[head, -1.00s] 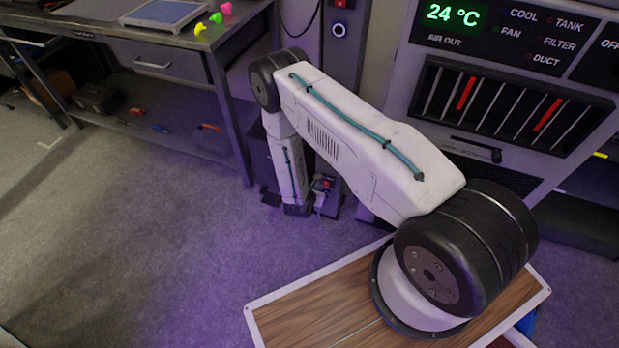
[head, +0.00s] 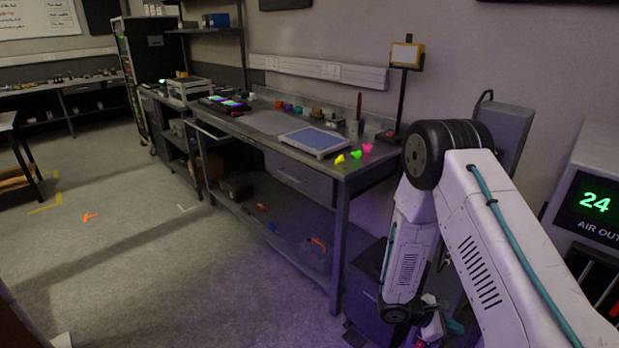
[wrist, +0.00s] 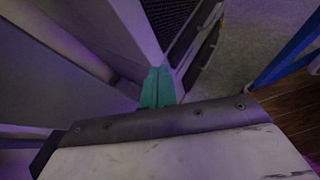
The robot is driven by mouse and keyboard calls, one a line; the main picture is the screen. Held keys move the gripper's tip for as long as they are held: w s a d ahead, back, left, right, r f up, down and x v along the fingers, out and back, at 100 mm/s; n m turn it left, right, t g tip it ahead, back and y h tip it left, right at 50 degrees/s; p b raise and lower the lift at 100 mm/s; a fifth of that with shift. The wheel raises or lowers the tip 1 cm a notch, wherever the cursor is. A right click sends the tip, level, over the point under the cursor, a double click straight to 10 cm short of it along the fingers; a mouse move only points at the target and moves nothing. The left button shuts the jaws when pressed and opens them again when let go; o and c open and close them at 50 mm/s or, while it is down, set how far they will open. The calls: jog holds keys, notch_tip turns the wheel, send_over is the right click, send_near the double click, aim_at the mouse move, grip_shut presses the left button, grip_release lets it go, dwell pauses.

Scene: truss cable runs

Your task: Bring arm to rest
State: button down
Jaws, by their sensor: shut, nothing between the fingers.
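My arm (head: 500,250) is white with black joints and a teal cable, and it stands at the right of the head view. It rises to a black elbow joint and then folds down toward the floor. My gripper (wrist: 158,88) shows in the wrist view as two teal fingertips pressed together, with nothing between them. In the head view the gripper end is at the bottom edge, small and partly cut off. The wrist view shows grey panels and a dark grille close around the fingertips; I cannot tell whether they touch.
A steel workbench (head: 340,176) with a tray (head: 316,142) and small coloured pieces stands left of my arm. A grey cabinet with a temperature display (head: 595,203) is at the right. A blue bar (wrist: 285,55) shows in the wrist view. The floor (head: 130,260) at left is mostly open.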

jog(key=s+a+r+m+g+y, duration=0.2)
jog(key=s+r+m, duration=0.25)
jog(key=r, duration=0.65)
jog(key=s+a+r+m+g+y, duration=0.15)
jog(key=s+r+m, duration=0.3)
jog(key=r, duration=0.65)
jog(key=s+a+r+m+t+y, duration=0.3)
jog(key=s+a+r+y, duration=0.15)
jog(key=s+r, duration=0.45)
jog(key=s+a+r+m+t+y, duration=0.35)
jog(key=s+r+y, duration=0.2)
jog(key=r, duration=0.55)
jog(key=w+d+f+n+g+h, duration=0.2)
jog(key=w+d+f+n+h, duration=0.15)
jog(key=w+f, duration=0.55)
jog(key=w+d+f+n+g+h, duration=0.25)
jog(key=w+f+h, duration=0.2)
jog(key=f, duration=0.75)
jog(key=w+d+f+n+g+h, duration=0.2)
jog(key=w+f+n+h, duration=0.3)
jog(key=f, duration=0.6)
jog(key=n+t+y, duration=0.4)
jog(key=n+t, duration=0.8)
jog(key=n, duration=0.3)
send_near(418, 343)
jog(key=x, duration=0.5)
jog(key=shift+f, duration=0.25)
jog(key=shift+w+d, duration=0.35)
jog(key=shift+d, duration=0.05)
